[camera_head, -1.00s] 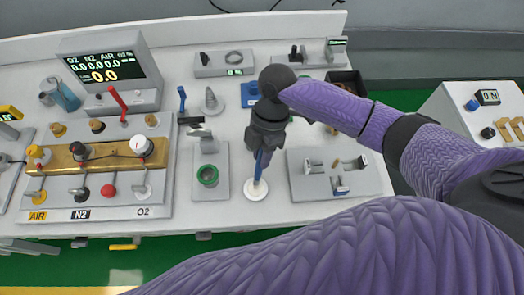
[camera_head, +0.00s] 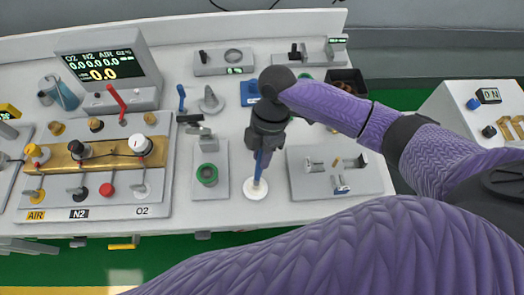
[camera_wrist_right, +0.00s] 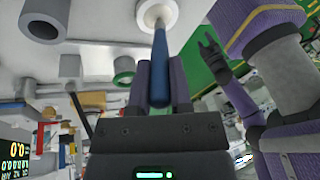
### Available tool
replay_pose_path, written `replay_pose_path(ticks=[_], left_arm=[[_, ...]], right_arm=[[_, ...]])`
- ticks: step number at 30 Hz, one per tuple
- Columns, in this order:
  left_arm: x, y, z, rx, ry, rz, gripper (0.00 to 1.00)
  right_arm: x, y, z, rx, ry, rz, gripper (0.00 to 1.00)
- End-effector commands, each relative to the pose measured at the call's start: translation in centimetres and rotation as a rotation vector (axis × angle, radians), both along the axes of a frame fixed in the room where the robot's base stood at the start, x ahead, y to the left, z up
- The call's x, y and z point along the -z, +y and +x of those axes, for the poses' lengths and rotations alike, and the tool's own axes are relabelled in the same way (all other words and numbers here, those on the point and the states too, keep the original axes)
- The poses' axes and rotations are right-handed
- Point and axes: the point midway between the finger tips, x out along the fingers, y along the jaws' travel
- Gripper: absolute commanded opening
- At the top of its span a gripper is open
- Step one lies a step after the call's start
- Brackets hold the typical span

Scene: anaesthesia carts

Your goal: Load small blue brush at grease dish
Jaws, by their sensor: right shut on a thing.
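My right gripper (camera_head: 261,150) points down over the cart top, shut on the small blue brush (camera_head: 259,163). The brush's blue handle (camera_wrist_right: 160,70) runs between the fingers in the right wrist view. Its lower end is at the round white grease dish (camera_head: 256,189), which also shows at the top of the wrist view (camera_wrist_right: 170,12). The bristles are hard to make out, and I cannot tell how firmly they touch the dish. A dark jaw that appears to be my left gripper (camera_wrist_right: 211,50) shows in the wrist view; its opening is unclear.
Left of the dish is a grey plate with a green ring (camera_head: 207,174). Right of it is a grey plate with small fittings (camera_head: 322,185). A brass valve panel (camera_head: 95,160) and a gas display (camera_head: 104,68) stand farther left. A dark box (camera_head: 347,82) sits at the back right.

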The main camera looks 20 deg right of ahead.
Motion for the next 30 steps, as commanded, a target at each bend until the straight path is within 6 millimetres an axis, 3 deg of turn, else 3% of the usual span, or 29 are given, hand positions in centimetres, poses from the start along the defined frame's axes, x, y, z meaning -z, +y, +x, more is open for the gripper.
replay_pose_path(ticks=[16, 30], left_arm=[[0.24, -0.86, -0.10, -0.006, 0.002, -0.014, 0.59], [-0.14, -0.25, -0.02, -0.002, 0.001, -0.004, 0.59]], right_arm=[[0.38, 0.01, -0.01, 0.000, 0.001, 0.000, 0.00], [0.46, -0.03, -0.04, -0.001, 0.002, -0.001, 0.00]])
